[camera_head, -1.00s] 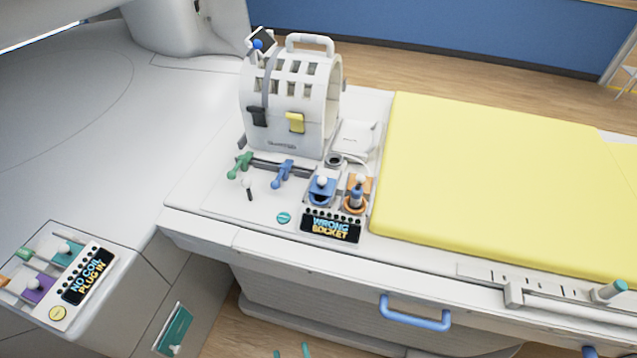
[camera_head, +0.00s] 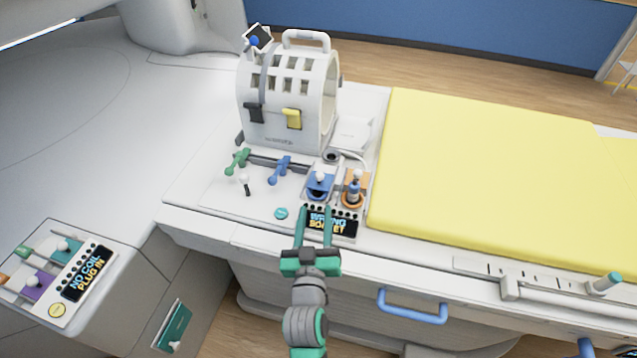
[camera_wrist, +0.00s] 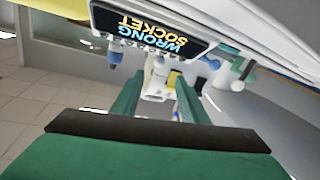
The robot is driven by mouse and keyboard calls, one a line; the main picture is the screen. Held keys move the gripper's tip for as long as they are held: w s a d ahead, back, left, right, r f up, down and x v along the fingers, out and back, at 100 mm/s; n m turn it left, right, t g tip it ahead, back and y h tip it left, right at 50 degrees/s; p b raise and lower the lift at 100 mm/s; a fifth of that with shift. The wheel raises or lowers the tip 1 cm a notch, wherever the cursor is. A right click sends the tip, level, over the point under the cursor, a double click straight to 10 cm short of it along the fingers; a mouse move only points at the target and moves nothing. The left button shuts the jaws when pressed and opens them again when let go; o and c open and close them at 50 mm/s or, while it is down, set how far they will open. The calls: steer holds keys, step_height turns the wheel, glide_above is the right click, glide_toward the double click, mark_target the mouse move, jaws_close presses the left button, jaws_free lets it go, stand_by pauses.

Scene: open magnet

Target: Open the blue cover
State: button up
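The blue cover (camera_head: 319,184), with a pale round knob, sits on the table's socket panel, just left of an orange socket (camera_head: 353,194) with a dark and blue plug standing in it. In the wrist view the open fingers (camera_wrist: 158,92) show below the same display (camera_wrist: 150,30). I cannot tell whether the fingertips touch anything.
A white coil housing (camera_head: 285,100) with a black and a yellow latch stands behind the panel. Green (camera_head: 237,161) and blue (camera_head: 280,169) levers are left of the cover. A yellow mattress (camera_head: 500,180) lies to the right. A blue handle (camera_head: 412,308) juts from the table's front.

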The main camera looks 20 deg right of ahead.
mark_target(318, 180)
steer(key=x, duration=1.1)
steer(key=shift+r, duration=0.1)
jaws_close()
